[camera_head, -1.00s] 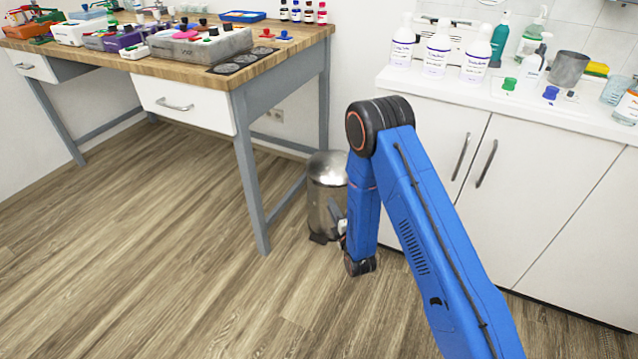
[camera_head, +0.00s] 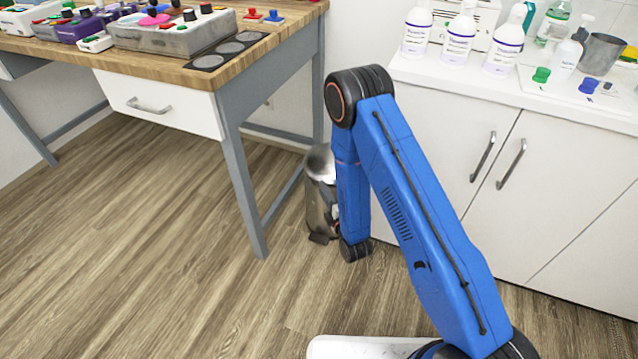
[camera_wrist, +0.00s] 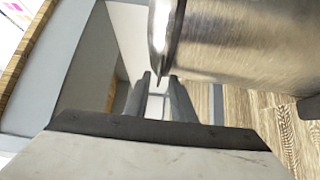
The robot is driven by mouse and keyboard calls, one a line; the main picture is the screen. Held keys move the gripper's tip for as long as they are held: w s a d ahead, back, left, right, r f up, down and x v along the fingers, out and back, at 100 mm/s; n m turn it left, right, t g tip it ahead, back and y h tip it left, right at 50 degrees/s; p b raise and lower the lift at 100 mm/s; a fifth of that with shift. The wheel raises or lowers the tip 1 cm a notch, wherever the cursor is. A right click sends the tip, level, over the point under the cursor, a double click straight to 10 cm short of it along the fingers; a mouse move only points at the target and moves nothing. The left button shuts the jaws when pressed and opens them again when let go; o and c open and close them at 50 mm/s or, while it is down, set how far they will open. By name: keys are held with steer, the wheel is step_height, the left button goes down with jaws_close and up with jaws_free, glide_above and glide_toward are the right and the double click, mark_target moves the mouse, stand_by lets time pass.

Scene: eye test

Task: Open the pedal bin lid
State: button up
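The pedal bin (camera_head: 317,205) is a shiny metal cylinder on the floor, partly hidden behind my blue arm in the head view. Its domed lid (camera_head: 319,162) is at the top; I cannot tell whether it is fully down or slightly raised. In the wrist view the bin body (camera_wrist: 245,45) fills the upper right, and the lid's edge (camera_wrist: 158,42) points down towards my fingers. My gripper (camera_wrist: 159,78) has a gap between its two fingers, with the lid's edge close to the tips. Contact cannot be told.
A wooden-topped workbench (camera_head: 262,45) with grey legs stands left of the bin; one leg (camera_head: 243,190) is close to it. White cabinets (camera_head: 545,185) with bottles on top stand on the right. The wooden floor (camera_head: 150,240) at front left is clear.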

steer(key=shift+w+a, duration=0.2)
steer(key=shift+w, duration=0.2)
steer(key=shift+c, duration=0.3)
jaws_close()
stand_by(1.1)
